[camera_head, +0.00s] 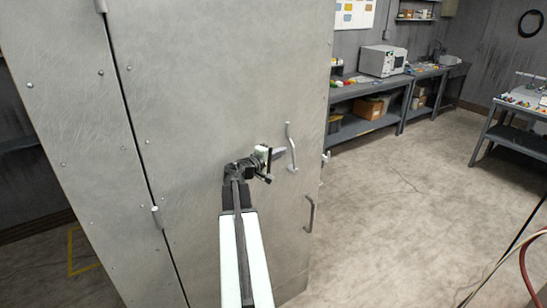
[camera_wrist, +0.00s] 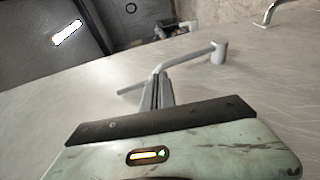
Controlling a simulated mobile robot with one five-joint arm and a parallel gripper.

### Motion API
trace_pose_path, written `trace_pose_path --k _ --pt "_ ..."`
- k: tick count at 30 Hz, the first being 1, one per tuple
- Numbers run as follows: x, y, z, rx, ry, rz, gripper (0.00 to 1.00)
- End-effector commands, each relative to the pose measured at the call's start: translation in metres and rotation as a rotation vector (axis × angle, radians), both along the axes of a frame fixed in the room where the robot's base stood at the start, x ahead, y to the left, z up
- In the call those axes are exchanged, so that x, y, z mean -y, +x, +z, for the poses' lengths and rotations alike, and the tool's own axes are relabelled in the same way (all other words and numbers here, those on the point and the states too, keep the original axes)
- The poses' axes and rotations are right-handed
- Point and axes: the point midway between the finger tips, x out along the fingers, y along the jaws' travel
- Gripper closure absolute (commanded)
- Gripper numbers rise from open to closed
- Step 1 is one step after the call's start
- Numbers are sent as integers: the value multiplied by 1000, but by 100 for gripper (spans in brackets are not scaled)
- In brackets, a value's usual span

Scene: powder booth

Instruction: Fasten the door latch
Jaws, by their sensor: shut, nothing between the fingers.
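The grey door (camera_head: 215,90) is a tall metal panel with hinges along its left side. It looks closed, but I cannot tell if it is fully seated. The latch (camera_head: 291,150) is a thin bent grey lever near the door's right edge, standing roughly upright in the head view. In the wrist view the latch (camera_wrist: 190,59) runs left from a round pivot and bends down behind my fingers. My gripper (camera_head: 281,153) is shut and empty. Its fingertips (camera_wrist: 158,82) are at the lever's bend; I cannot tell if they touch it.
A fixed pull handle (camera_head: 310,214) sits below the latch; it also shows in the wrist view (camera_wrist: 268,12). A small metal fitting (camera_head: 325,158) sticks out at the door's right edge. A workbench (camera_head: 365,92) stands behind. The floor (camera_head: 400,210) to the right is clear.

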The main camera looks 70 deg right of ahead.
Motion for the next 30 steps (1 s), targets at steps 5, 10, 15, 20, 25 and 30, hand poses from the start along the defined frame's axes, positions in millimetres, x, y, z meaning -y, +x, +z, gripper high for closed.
trace_pose_path --k 5,10,15,20,25,30 --pt "31 -8 -3 1 0 -2 100" --pt "42 -12 -4 1 0 -1 100" --pt "43 -13 -4 0 0 -1 100" --pt "56 -14 -4 1 0 -4 100" --pt "48 -21 -1 8 13 -10 100" --pt "58 -38 3 30 46 -29 100"
